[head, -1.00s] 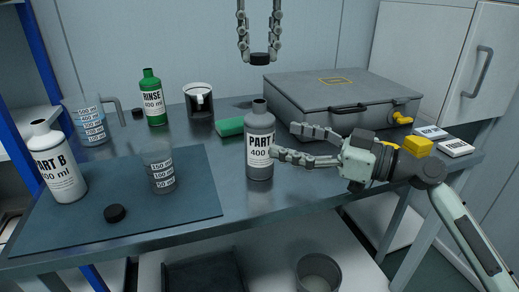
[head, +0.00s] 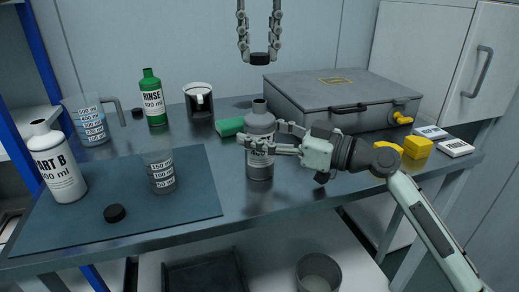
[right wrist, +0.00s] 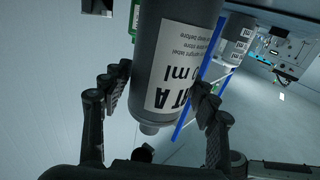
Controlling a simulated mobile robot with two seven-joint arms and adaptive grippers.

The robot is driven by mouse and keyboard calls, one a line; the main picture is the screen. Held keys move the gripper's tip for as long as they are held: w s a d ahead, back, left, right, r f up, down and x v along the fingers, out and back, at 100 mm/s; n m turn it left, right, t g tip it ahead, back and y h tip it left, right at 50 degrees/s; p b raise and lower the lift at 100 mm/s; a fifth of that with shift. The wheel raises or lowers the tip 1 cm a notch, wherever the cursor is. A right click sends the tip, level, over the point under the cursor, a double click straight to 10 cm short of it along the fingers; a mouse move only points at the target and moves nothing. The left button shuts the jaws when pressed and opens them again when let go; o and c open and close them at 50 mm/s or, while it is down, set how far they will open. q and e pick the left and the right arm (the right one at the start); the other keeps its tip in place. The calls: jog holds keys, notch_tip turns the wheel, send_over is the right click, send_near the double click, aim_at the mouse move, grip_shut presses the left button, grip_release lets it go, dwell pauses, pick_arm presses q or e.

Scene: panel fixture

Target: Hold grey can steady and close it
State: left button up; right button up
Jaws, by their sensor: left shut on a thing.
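The grey can (head: 260,172), labelled PART A, stands upright and uncapped at the middle of the bench. My right gripper (head: 259,133) reaches in from the right, with one finger in front of the can and the other behind it. In the right wrist view the can (right wrist: 172,60) lies between the two spread fingers (right wrist: 163,88), which do not look firmly closed on it. My left gripper (head: 260,54) is shut on a black cap (head: 260,60), held in the air above the can's open neck, with a clear gap between.
A grey case (head: 340,98) stands behind and right of the can. A green cylinder (head: 229,127) lies behind it. A clear beaker (head: 161,172), a PART B bottle (head: 60,170) and another black cap (head: 115,213) are on the dark mat (head: 190,215) at left.

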grip_shut()
pick_arm(q)
send_over(260, 100)
jog(key=shift+a+f, duration=0.1)
jog(key=shift+f, duration=2.4)
jog(key=shift+f, duration=0.1)
jog(key=shift+f, duration=0.8)
jog(key=shift+f, duration=0.55)
